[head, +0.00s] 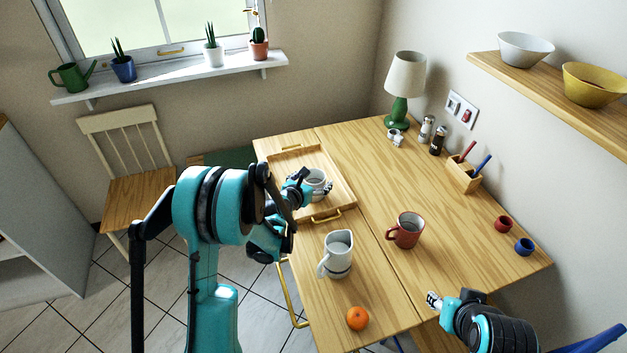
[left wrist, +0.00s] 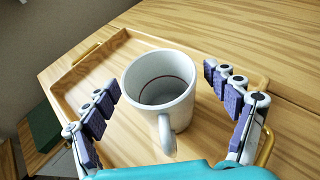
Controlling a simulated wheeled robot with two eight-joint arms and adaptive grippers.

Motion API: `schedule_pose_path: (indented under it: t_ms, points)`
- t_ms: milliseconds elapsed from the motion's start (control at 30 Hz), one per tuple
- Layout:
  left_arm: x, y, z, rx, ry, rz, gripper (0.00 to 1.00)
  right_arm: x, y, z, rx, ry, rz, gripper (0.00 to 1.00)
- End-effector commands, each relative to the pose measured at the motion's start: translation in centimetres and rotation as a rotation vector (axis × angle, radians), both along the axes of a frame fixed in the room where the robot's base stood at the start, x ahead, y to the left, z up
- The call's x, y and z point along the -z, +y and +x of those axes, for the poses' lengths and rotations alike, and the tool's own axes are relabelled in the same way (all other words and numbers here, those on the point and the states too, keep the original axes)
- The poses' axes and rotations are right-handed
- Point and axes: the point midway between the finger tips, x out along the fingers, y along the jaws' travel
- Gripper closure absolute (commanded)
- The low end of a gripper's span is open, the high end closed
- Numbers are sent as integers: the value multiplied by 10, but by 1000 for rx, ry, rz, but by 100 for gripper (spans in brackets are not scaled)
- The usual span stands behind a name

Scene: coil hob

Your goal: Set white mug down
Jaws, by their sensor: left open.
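The white mug (head: 315,181) stands upright in the wooden tray (head: 338,200) on the table. In the left wrist view the mug (left wrist: 160,90) sits on the tray floor (left wrist: 100,145), its handle turned toward the camera. My left gripper (left wrist: 168,98) is open, with one finger on each side of the mug and gaps visible on both sides. In the head view my left gripper (head: 312,186) is partly hidden by my arm. My right gripper (head: 433,300) is near the table's front right edge; its fingers are too small to tell.
A white pitcher (head: 337,255), a red mug (head: 406,231) and an orange (head: 357,318) stand in front of the tray. A lamp (head: 401,90), shakers (head: 437,140) and a pen box (head: 465,175) line the back right. The table's middle right is clear.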

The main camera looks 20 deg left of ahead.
Motion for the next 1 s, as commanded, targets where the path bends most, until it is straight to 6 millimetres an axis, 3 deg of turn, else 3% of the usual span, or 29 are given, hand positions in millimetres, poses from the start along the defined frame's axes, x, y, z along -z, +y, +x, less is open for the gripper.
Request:
schedule_pose_path:
  t_ms: [167,500,767,867,1000]
  points:
    - [-9,2,-12,-1,0,0,14,-6,0,0,0,0,0,60]
    - [-38,13,-79,-2,0,0,14,-31,0,0,0,0,0,60]
    - [-49,17,-107,3,0,7,14,-38,0,0,0,0,0,60]
    - [-56,13,-114,43,3,85,14,-38,0,0,0,0,0,60]
    - [-79,-5,-130,217,13,400,14,-38,0,0,0,0,0,60]
